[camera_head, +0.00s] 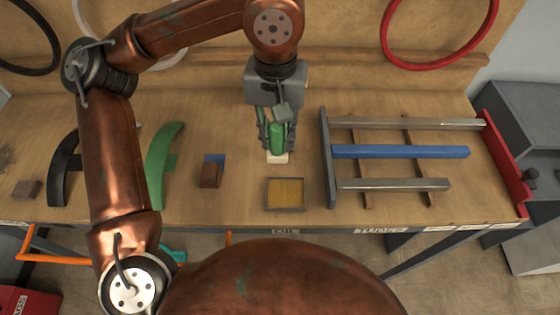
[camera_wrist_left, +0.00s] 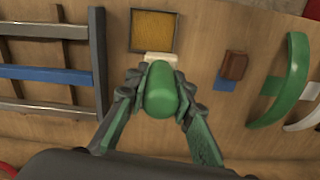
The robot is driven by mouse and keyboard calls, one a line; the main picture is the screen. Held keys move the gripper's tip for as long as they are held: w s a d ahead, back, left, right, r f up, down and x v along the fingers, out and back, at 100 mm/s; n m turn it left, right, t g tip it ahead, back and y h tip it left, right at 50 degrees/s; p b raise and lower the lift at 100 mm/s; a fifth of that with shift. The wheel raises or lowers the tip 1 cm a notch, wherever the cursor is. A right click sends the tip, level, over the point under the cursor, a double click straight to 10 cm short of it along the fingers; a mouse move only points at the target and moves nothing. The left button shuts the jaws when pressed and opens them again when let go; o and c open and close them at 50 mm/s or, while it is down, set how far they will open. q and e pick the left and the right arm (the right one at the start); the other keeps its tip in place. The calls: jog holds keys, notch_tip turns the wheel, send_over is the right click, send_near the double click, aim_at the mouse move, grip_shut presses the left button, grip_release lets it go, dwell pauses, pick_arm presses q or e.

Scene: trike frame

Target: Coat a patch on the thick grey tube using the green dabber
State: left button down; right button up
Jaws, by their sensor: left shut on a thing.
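The green dabber (camera_head: 278,137) is upright in my left gripper (camera_head: 277,133), which is shut on it. Its pale pad end (camera_head: 277,157) points down at the bench; I cannot tell whether it touches the wood. In the left wrist view the dabber (camera_wrist_left: 161,88) sits between the two fingers (camera_wrist_left: 158,95). The tube frame lies to the right, with two grey tubes, one at the back (camera_head: 410,123) and one at the front (camera_head: 395,184), and a blue tube (camera_head: 400,151) between them. Which grey tube is thicker is hard to tell. My right gripper is not in view.
A shallow square tray (camera_head: 285,207) with a yellow-brown filling is just in front of the dabber. A brown block (camera_head: 210,174) by a blue patch, a green curved fender (camera_head: 161,152) and a black one (camera_head: 64,168) lie left.

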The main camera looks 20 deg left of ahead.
pick_arm(q)
jog(key=shift+s+d+f+b, duration=0.45)
jog(key=shift+f+b, duration=0.7)
jog(key=shift+f, duration=0.7)
jog(key=shift+s+d+f+b, duration=0.3)
jog(key=shift+d+f+b, duration=0.2)
jog(key=shift+f+b, duration=0.95)
jog(key=shift+s+d+f+b, duration=0.45)
jog(key=shift+f+b, duration=0.35)
jog(key=shift+f, duration=1.4)
jog(key=shift+f+b, duration=0.4)
jog(key=shift+f, duration=0.15)
notch_tip(320, 180, up, 7)
jog(key=p, duration=0.5)
jog(key=shift+d, duration=0.1)
